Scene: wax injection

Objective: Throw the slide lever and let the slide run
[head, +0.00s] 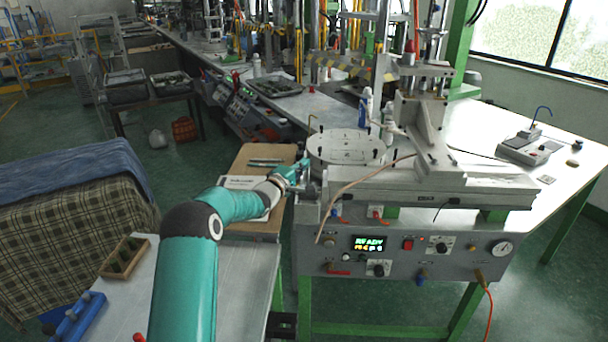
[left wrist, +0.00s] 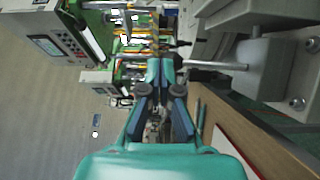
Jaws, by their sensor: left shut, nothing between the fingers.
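My left gripper (head: 303,170) reaches in from the left to the left end of the machine, beside the round plate (head: 345,146). Its fingers (left wrist: 160,66) are shut and empty. In the left wrist view a bare metal rod (left wrist: 215,65) runs out from a grey block (left wrist: 255,68) to a dark end close beside the fingertips; it looks like the slide lever. I cannot tell whether the fingers touch it. In the head view the gripper hides this spot. The slide (head: 430,180) lies along the machine top. The panel display (head: 369,243) reads READY.
A brown board (head: 258,155) with papers and tools lies left of the machine, under my forearm. The front panel (head: 440,265) carries knobs, a red button and a gauge. A white table (head: 560,150) with a grey device (head: 530,147) stands at the right.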

